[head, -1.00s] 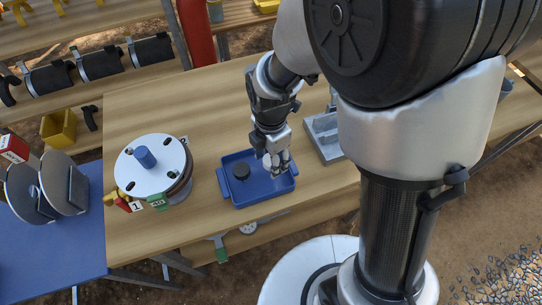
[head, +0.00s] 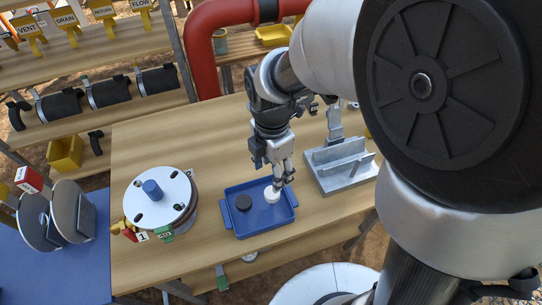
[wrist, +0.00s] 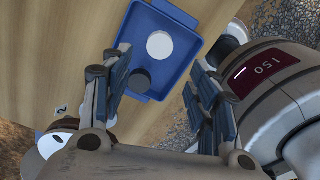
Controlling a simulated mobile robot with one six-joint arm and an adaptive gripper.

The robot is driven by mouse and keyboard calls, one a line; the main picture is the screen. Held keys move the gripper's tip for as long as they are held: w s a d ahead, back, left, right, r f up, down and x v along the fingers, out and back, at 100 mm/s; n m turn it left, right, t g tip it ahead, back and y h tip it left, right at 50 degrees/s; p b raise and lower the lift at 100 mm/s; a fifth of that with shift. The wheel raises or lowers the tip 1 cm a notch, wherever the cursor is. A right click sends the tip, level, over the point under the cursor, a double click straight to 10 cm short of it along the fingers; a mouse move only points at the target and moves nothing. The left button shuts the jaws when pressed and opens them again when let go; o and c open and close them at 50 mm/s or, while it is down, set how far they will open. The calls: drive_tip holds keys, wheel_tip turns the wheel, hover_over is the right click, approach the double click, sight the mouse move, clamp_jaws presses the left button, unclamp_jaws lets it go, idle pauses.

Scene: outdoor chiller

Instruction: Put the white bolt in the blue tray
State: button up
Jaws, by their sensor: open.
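The white bolt (head: 271,194) rests in the right part of the blue tray (head: 262,224), with its round white top showing. In the wrist view the white bolt (wrist: 159,45) lies inside the blue tray (wrist: 190,20), beside a dark round piece (wrist: 138,80). My gripper (head: 280,180) is just above the tray, over the bolt's far side in the head view. In the wrist view my gripper (wrist: 160,85) has its fingers spread wide, with nothing held between them.
A white-topped round flange (head: 152,197) with a blue knob stands left of the tray. A grey metal fixture (head: 340,168) stands to its right. Bare wood lies behind the tray. A red pipe (head: 205,60) rises behind the table.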

drive_tip(key=s+d+r+m+t, duration=0.2)
drive_tip(key=s+d+r+m, duration=0.3)
drive_tip(key=m, duration=0.7)
drive_tip(key=s+d+r+m+t, duration=0.2)
drive_tip(key=s+d+r+m, duration=0.4)
drive_tip(key=m, duration=0.6)
wheel_tip(320, 180, up, 3)
drive_tip(key=s, duration=0.2)
drive_tip(key=shift+s+d+t, duration=0.2)
drive_tip(key=shift+s+t, duration=0.1)
